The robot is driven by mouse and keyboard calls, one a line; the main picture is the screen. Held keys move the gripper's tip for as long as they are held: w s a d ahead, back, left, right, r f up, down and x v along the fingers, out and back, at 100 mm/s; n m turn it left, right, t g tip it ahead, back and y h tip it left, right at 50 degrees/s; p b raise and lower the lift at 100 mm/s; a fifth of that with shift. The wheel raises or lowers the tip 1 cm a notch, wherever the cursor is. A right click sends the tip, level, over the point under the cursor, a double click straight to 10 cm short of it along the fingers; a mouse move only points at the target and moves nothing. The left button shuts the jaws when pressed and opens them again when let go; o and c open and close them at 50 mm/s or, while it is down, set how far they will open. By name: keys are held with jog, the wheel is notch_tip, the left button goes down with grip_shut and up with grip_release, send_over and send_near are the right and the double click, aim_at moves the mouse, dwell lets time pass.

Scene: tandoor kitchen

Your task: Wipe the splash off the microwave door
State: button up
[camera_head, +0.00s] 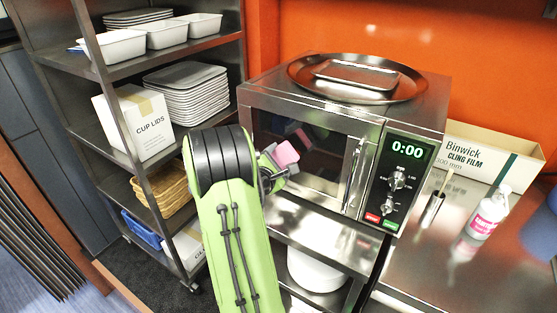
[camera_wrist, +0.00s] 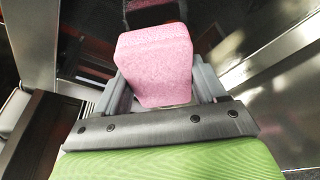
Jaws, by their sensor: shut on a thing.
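The microwave (camera_head: 345,130) is a steel box with a dark glass door (camera_head: 315,155), a vertical handle at the door's right and a panel reading 0:00. My gripper (camera_head: 284,160) is in front of the left part of the door, shut on a pink sponge (camera_head: 287,153). In the wrist view the pink sponge (camera_wrist: 156,62) sits between the two fingers of my gripper (camera_wrist: 160,88), with the dark door behind it. I cannot tell whether the sponge touches the glass. I cannot make out a splash on the door; my arm and the sponge cover part of it.
A round steel tray (camera_head: 415,92) with a smaller tray lies on top of the microwave. A steel shelf rack (camera_head: 118,70) with dishes and boxes stands at the left. A counter (camera_head: 420,270) at the right holds a pink-labelled bottle (camera_head: 487,215) and a cling film box (camera_head: 490,150).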

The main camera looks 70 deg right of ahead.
aim_at(295, 160)
jog(key=shift+s+d+p, duration=0.15)
jog(key=shift+d+p, duration=0.8)
jog(key=shift+d, duration=0.05)
jog(key=shift+s, duration=0.1)
jog(key=shift+s+a, duration=0.2)
jog(key=shift+s, duration=0.75)
jog(key=shift+s+a, duration=0.2)
jog(key=shift+s, duration=0.7)
jog(key=shift+d+r+p, duration=0.15)
jog(key=shift+p, duration=0.15)
jog(key=shift+w+d, duration=0.15)
jog(key=shift+w, duration=0.85)
jog(key=shift+w+d, duration=0.1)
jog(key=shift+w, duration=0.9)
jog(key=shift+a, duration=0.1)
jog(key=a+b, duration=0.1)
jog(key=a, duration=0.1)
jog(key=a+b, duration=0.1)
jog(key=a, duration=0.1)
jog(key=a+b, duration=0.1)
jog(key=b, duration=0.1)
jog(key=shift+w+a, duration=0.4)
